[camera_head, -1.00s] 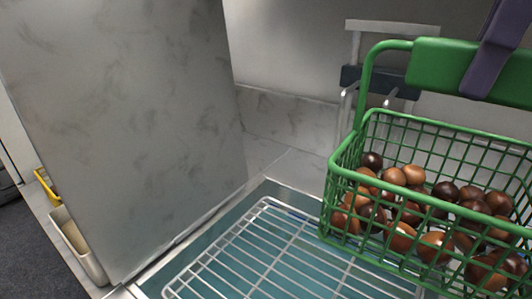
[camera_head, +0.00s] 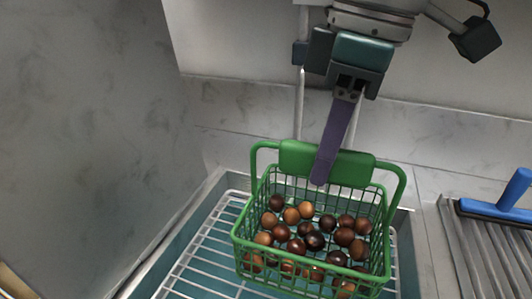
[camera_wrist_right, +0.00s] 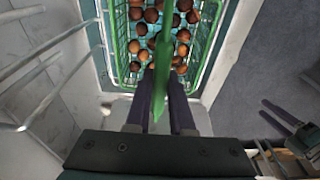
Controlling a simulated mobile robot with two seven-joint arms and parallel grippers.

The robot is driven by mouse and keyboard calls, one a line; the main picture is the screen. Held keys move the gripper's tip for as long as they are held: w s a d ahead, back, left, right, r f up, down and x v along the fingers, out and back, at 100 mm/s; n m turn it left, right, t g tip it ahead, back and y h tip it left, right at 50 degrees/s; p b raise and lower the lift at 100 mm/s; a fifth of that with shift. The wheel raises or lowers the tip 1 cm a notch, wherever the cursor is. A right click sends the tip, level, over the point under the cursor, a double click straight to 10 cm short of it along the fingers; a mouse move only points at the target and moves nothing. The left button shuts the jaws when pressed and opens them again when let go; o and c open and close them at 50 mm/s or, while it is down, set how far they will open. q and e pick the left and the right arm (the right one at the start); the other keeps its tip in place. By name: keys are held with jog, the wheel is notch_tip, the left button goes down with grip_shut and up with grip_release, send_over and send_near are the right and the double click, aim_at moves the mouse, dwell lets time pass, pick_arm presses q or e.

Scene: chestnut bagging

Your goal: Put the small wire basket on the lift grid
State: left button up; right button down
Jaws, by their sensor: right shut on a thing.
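The small wire basket (camera_head: 311,263) is green and holds several brown chestnuts. It sits upright over the right part of the white lift grid (camera_head: 205,245); I cannot tell whether its bottom touches the bars. My right gripper (camera_head: 320,180) is shut on the basket's green handle (camera_head: 297,157), with a purple finger across it. In the right wrist view the handle (camera_wrist_right: 161,60) runs between the two purple fingers, and the basket (camera_wrist_right: 112,40) shows beyond them.
The grid lies in a teal-lined well. A tall grey marbled panel (camera_head: 90,130) stands at its left and a marbled wall (camera_head: 230,110) behind it. The grid's left part is bare.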

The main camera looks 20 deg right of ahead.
jog(key=shift+f+b, duration=0.35)
jog(key=shift+f, duration=3.3)
jog(key=c, duration=0.8)
grip_release()
jog(key=r, duration=0.4)
jog(key=d+r+p, duration=0.1)
jog(key=r, duration=0.3)
jog(key=s+r, duration=0.1)
jog(key=r, duration=0.3)
jog(key=shift+d, duration=0.2)
jog(key=s+a+f+m+t+y, duration=0.1)
jog(key=s+a+f, duration=0.3)
jog(key=f, duration=0.1)
jog(key=s+a+f+m+t+y, duration=0.1)
jog(key=s+a+f+m+y, duration=0.1)
jog(key=s+a+f, duration=0.3)
jog(key=s+d+f+m+h, duration=0.1)
jog(key=s+d+m, duration=0.1)
jog(key=s+d, duration=0.1)
jog(key=s+d+f+m+h, duration=0.1)
jog(key=s+d+f+m, duration=0.1)
jog(key=d, duration=0.3)
jog(key=s+d+f+m+h, duration=0.2)
jog(key=s+d, duration=0.1)
jog(key=d, duration=0.1)
jog(key=shift+s+d+t, duration=0.1)
jog(key=shift+s+t, duration=0.2)
jog(key=shift+s, duration=0.05)
